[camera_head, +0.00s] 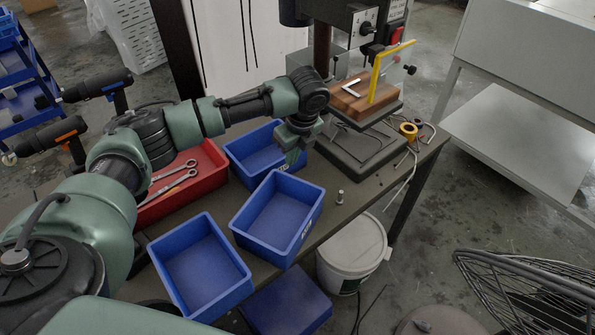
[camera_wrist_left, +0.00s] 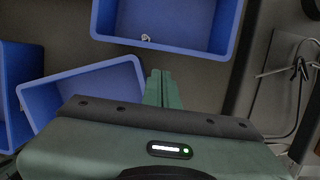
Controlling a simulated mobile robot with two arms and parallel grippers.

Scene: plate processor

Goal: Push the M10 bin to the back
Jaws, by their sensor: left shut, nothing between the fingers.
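Three blue bins show on the bench in the head view: a back bin (camera_head: 240,157), a middle bin (camera_head: 265,217) and a front-left bin (camera_head: 200,268). The back and middle bins carry small white labels on their front walls, which I cannot read surely, so I cannot tell which is M10. My left gripper (camera_head: 292,158) is shut and empty, pointing down at the front right end of the back bin and partly covering it. In the left wrist view the shut fingers (camera_wrist_left: 162,88) are over bare bench between two blue bins; contact is unclear. My right gripper is out of view.
A red bin (camera_head: 190,185) with wrenches stands behind my left arm. A drill press with a wooden block (camera_head: 365,96) stands at the back right. A small metal part (camera_head: 340,197) stands on the bench near its edge. A white bucket (camera_head: 352,250) is below.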

